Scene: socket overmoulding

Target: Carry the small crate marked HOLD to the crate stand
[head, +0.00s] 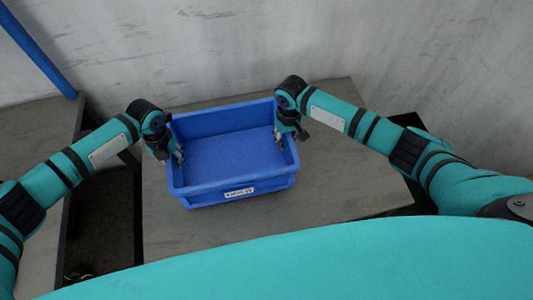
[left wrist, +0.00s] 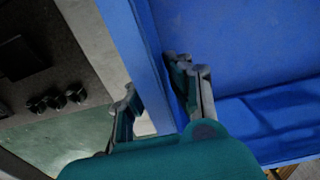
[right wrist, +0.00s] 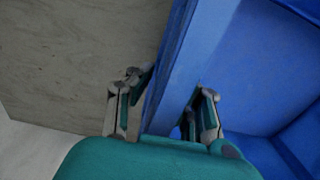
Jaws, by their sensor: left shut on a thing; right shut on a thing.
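A blue open crate (head: 232,197) with a white label (head: 239,193) on its near wall is over the grey table in the head view. The label's print is too small to read. The crate looks empty and about level; I cannot tell whether its base touches the table. My left gripper (head: 176,156) is shut on the crate's left wall, one finger inside and one outside, as the left wrist view shows (left wrist: 163,92). My right gripper (head: 287,133) is shut on the right wall the same way in the right wrist view (right wrist: 171,95).
The grey table (head: 345,185) has bare room right of the crate and in front of it. Another grey surface (head: 40,140) stands at the left, across a dark gap (head: 100,220). A blue post (head: 38,50) rises at the upper left. A grey wall (head: 220,45) is behind.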

